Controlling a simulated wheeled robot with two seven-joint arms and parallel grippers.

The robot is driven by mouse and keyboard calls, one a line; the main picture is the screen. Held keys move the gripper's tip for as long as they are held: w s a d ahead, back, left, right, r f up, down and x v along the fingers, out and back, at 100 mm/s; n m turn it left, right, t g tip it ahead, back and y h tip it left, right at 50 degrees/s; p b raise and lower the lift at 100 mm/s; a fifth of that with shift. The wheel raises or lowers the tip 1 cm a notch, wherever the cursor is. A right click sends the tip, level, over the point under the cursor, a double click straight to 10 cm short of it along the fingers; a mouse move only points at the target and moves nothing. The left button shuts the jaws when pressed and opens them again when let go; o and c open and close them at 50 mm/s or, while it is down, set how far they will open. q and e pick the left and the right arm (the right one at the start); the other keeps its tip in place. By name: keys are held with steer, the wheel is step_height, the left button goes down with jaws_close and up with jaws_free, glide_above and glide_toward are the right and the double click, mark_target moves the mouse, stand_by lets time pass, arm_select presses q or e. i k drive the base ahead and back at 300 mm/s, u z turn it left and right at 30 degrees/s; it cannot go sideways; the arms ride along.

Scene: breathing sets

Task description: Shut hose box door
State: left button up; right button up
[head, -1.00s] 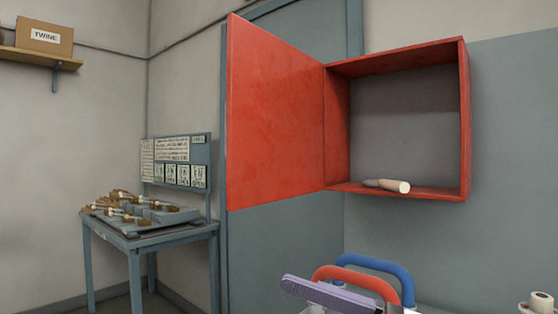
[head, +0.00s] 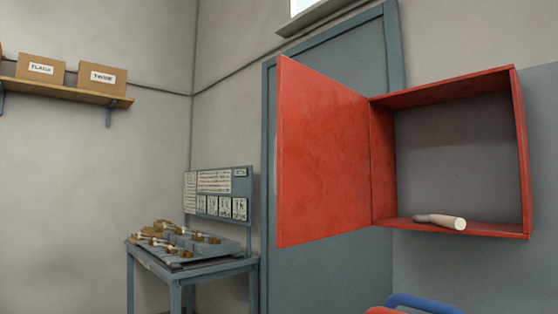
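The red hose box (head: 522,150) is fixed to the wall at the right of the head view. Its red door (head: 322,155) is hinged on the box's left side and stands wide open, swung out to the left. Inside, a nozzle-like piece with a pale handle and grey tip (head: 447,222) lies on the box floor. The rest of the box is empty. Neither of my grippers shows in the view.
A blue-grey table (head: 190,268) with several brown-handled tools and a notice board (head: 218,195) stands left of the door. A shelf (head: 70,92) with labelled cartons hangs at far left. Red and blue curved handles (head: 425,302) show at the bottom edge.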

mark_target(323, 179)
steer(key=u, duration=1.1)
steer(key=i, duration=2.25)
steer(key=z, duration=5.15)
steer(key=k, duration=0.55)
steer(key=u, duration=0.2)
